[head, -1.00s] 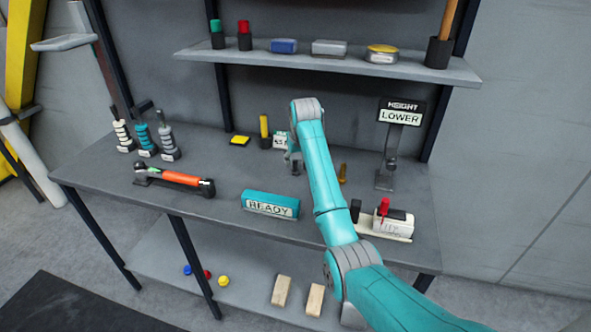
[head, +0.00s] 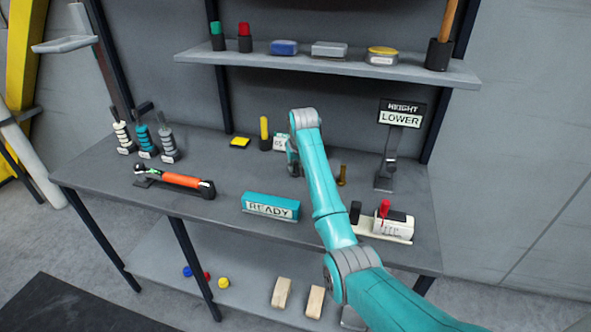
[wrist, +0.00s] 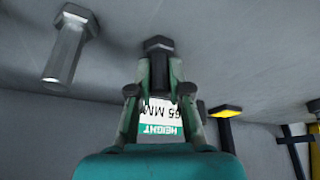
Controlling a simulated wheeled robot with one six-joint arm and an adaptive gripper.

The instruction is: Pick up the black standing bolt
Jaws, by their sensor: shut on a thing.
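In the wrist view the black bolt (wrist: 158,44) shows its dark hex head between my fingertips. My gripper (wrist: 158,70) is shut on it, one green finger on each side. A white and green label reading 65 MM HEIGHT (wrist: 160,120) shows between the finger bases. In the head view my gripper (head: 293,164) is low over the bench, partly hidden by my arm; the black bolt cannot be made out there.
A silver-looking bolt (wrist: 68,48) stands beside my gripper in the wrist view. In the head view a brass bolt (head: 342,175) stands right of my arm. A READY block (head: 270,206), a LOWER sign (head: 400,117) and an orange-handled tool (head: 180,180) are on the bench (head: 225,165).

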